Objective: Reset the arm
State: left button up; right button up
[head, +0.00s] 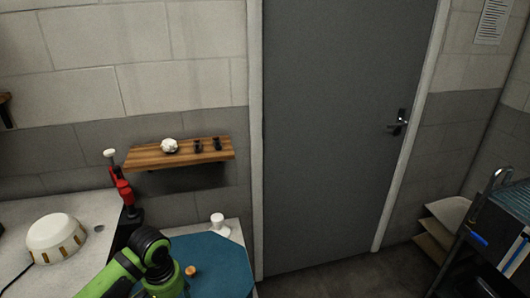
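A red and black upright device with a white knob on top (120,185) stands at the back edge of the pale worktop, left of the wooden shelf. Its red part leans slightly. A green and black arm link of mine (128,266) comes up from the bottom edge, in front of the blue surface. Neither of my grippers shows in the head view. Whatever lies behind my arm link is hidden.
A white round domed object (56,238) sits on the pale worktop (50,207). A blue panel (222,268) bears a small orange-brown piece (191,271); a white knob (217,222) stands behind it. A wooden shelf (140,158) holds small items. A grey door (340,130) and dark cart (500,225) stand right.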

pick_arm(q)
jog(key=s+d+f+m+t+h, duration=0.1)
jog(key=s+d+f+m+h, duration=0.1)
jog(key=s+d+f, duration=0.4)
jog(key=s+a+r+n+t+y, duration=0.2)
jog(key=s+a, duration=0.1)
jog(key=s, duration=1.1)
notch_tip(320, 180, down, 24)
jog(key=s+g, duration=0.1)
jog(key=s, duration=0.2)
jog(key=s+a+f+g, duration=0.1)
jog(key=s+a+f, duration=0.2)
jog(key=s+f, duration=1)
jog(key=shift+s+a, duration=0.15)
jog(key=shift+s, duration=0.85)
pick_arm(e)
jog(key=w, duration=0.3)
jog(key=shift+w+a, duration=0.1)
